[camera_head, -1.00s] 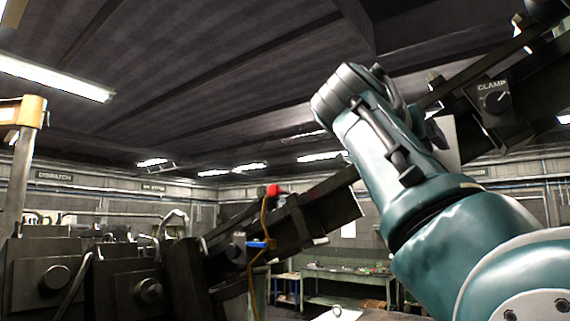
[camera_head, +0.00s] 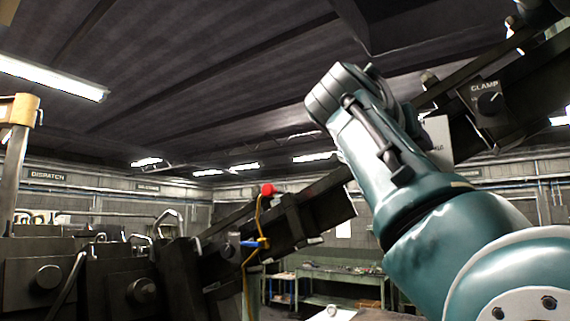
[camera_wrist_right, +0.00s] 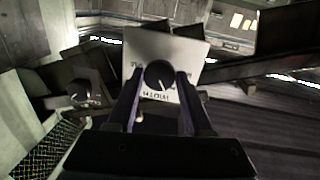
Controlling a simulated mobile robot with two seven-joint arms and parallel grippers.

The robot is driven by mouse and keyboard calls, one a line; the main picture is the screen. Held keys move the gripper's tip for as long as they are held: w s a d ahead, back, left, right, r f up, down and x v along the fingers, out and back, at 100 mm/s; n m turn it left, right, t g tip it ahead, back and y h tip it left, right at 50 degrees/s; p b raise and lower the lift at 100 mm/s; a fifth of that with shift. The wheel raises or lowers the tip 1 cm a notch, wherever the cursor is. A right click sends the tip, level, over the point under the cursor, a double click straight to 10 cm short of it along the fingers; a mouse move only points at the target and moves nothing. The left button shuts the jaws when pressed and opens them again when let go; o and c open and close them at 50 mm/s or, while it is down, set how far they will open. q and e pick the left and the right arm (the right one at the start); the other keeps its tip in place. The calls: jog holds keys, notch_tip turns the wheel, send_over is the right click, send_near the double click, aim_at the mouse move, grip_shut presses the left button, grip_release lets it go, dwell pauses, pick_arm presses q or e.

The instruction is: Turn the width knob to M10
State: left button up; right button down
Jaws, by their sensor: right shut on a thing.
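In the right wrist view a round black knob (camera_wrist_right: 159,75) with a white pointer line sits on a pale plate with dark printed marks. The pointer slants toward the lower right of the picture; the marks are too small to read surely. My right gripper (camera_wrist_right: 157,80) has one finger on each side of this knob and is shut on it. In the head view my teal right arm hides this knob and the gripper; the pale plate (camera_head: 438,140) shows partly behind the arm. My left gripper is in neither view.
A knob labelled CLAMP (camera_head: 489,103) sits on the dark sloping beam right of the plate. Another black knob (camera_wrist_right: 80,92) shows left in the wrist view. A red ball-topped part (camera_head: 268,190) and dark machine blocks (camera_head: 95,280) stand lower left.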

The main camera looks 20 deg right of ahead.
jog(key=shift+s+d+n+t+b, duration=0.15)
jog(key=shift+n+b, duration=0.45)
jog(key=shift+n, duration=1.45)
jog(key=shift+w+a+n+t+b, duration=0.2)
jog(key=shift+n+b, duration=0.45)
jog(key=shift+n, duration=1.35)
jog(key=shift+s+d+n+t+b, duration=0.2)
jog(key=shift+n+b, duration=0.4)
jog(key=shift+n, duration=1.45)
jog(key=shift+c, duration=1.5)
grip_release()
